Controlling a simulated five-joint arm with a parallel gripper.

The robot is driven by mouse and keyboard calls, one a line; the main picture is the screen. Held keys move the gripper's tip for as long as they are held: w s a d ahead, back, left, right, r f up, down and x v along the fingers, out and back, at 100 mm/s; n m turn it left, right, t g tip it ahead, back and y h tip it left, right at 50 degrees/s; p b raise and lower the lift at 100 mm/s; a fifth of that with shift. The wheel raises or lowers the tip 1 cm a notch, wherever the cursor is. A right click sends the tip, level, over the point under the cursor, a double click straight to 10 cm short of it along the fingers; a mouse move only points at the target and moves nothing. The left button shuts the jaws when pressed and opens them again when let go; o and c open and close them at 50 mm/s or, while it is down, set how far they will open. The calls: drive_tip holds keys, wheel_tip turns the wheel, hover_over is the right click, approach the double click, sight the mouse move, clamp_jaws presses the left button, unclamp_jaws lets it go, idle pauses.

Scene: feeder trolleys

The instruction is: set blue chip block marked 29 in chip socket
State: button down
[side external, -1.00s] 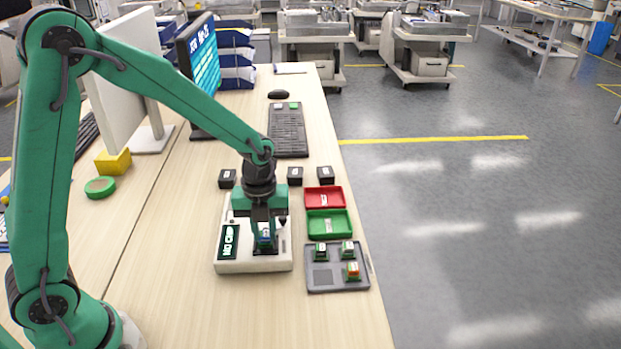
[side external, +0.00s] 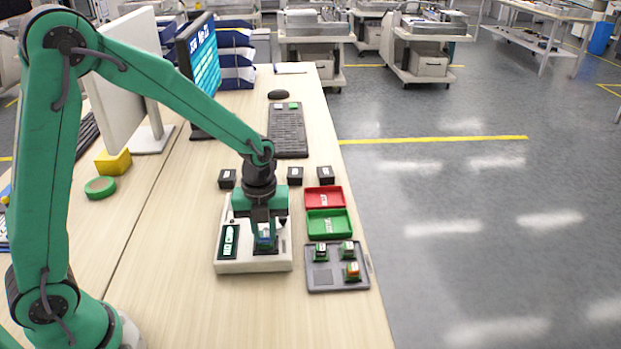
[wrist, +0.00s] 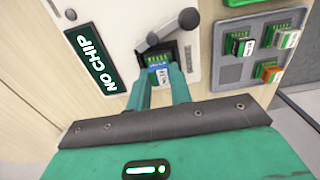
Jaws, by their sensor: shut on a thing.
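My gripper (side external: 264,232) is shut on the blue chip block (side external: 264,242), low over the white tester (side external: 228,267). In the wrist view, my gripper (wrist: 160,84) has its two fingers on either side of the blue chip block (wrist: 157,76), which has a white-and-blue label; its number is too small to read. The chip socket (wrist: 171,53) lies right at the block's far end, partly hidden by it. I cannot tell whether the block is seated in it. The tester's display (wrist: 94,58) reads NO CHIP. A dark lever with a round knob (wrist: 189,18) is beside the socket.
A grey tray (side external: 322,282) right of the tester holds three chip blocks with green, white and orange parts. Green (side external: 343,233) and red (side external: 337,206) bins lie behind it. Three small black boxes stand farther back. Bare table lies in front of the tester.

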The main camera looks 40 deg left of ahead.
drive_tip(key=shift+f, duration=0.3)
drive_tip(key=c, duration=1.2)
unclamp_jaws()
drive_tip(key=shift+r, duration=0.1)
drive_tip(key=shift+r, duration=3.85)
